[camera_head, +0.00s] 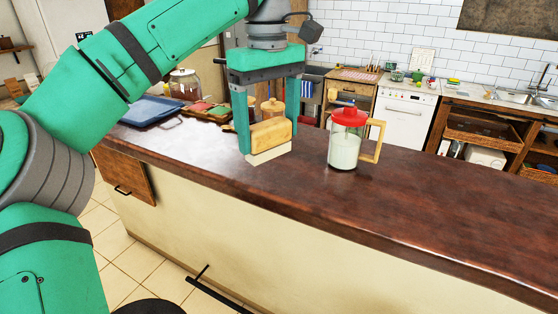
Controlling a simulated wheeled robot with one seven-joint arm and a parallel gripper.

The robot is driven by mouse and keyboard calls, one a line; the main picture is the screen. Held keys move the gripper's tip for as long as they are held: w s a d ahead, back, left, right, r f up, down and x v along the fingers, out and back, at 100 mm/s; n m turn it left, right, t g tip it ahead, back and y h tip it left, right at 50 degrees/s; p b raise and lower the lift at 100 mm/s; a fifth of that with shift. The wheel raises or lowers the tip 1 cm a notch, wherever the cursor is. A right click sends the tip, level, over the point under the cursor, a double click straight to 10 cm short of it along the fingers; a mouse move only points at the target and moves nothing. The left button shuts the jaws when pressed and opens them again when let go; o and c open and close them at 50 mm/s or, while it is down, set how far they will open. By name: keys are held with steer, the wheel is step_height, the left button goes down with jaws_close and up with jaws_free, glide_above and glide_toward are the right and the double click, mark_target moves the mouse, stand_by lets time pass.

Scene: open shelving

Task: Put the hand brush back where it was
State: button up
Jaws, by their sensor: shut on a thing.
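The hand brush (270,135) has a wooden block body with pale bristles facing down. My gripper (270,128) is shut on the brush, with one finger at each end of the wooden body. The brush is upright, just at or slightly above the dark brown counter (430,205). I cannot tell whether the bristles touch the counter.
A glass jug with a red lid and wooden handle (345,145) stands right of the brush. Behind and left are a blue tray (152,111), a glass jar (185,84) and a wooden tray with several items (200,112). A small lidded pot (272,108) is behind the gripper. The right counter is clear.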

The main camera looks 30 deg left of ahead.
steer(key=w+a+f, duration=0.1)
steer(key=w+f, duration=0.2)
steer(key=w, duration=0.1)
steer(key=w+a+f, duration=0.2)
steer(key=w+f, duration=0.1)
steer(key=w, duration=0.1)
steer(key=w+a+f, duration=0.2)
steer(key=w+f, duration=0.1)
steer(key=w, duration=0.1)
steer(key=shift+w+a+f, duration=0.15)
steer(key=shift+w+f, duration=0.05)
steer(key=shift+f, duration=0.1)
steer(key=shift+w+f, duration=0.15)
steer(key=shift+f, duration=1.5)
steer(key=shift+f, duration=0.15)
steer(key=o, duration=1)
